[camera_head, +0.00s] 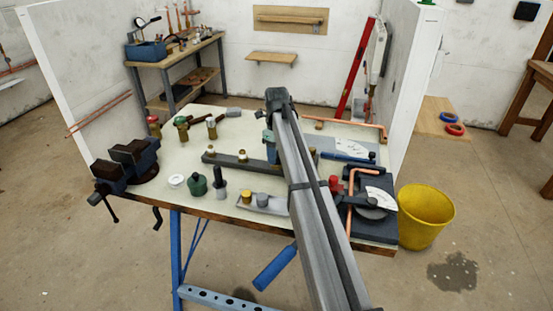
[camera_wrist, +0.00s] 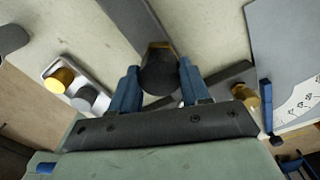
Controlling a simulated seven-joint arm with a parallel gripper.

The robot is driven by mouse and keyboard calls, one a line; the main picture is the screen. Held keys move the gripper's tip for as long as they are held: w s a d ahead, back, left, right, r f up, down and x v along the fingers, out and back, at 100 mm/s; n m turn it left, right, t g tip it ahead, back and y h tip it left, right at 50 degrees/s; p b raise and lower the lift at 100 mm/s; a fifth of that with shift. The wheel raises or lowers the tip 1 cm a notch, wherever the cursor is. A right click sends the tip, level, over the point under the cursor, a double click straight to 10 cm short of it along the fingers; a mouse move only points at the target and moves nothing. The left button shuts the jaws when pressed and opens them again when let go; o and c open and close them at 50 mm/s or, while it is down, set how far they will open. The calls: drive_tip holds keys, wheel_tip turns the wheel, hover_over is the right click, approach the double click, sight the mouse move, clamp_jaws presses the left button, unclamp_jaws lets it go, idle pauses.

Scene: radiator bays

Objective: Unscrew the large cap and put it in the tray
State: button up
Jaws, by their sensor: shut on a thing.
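My gripper (camera_wrist: 159,78) has its two blue fingers on either side of a dark round cap (camera_wrist: 160,74) and is shut on it. Brass shows at the cap's far edge, and a dark bar runs below; I cannot tell whether the cap still touches a fitting. In the head view my gripper (camera_head: 270,146) is over the dark bar (camera_head: 230,160), and my arm hides the cap. The light grey tray (camera_head: 272,208) lies at the bench's front, holding a brass cap (camera_head: 247,196) and a grey cap (camera_head: 262,199). The tray (camera_wrist: 52,68) also shows left in the wrist view.
A green bottle (camera_head: 197,184), a white round tub (camera_head: 176,181) and a dark grey can (camera_head: 218,185) stand left of the tray. A vise (camera_head: 130,163) is at the bench's left edge. Copper pipe (camera_head: 350,205) and a gauge block stand at the right. A yellow bucket (camera_head: 425,217) is on the floor.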

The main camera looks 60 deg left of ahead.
drive_tip(key=n, duration=0.4)
drive_tip(key=shift+n, duration=0.4)
drive_tip(key=n, duration=0.7)
drive_tip(key=shift+n, duration=0.4)
drive_tip(key=n, duration=1)
drive_tip(key=shift+n, duration=0.4)
drive_tip(key=n, duration=0.7)
drive_tip(key=shift+r, duration=0.1)
drive_tip(key=o, duration=1)
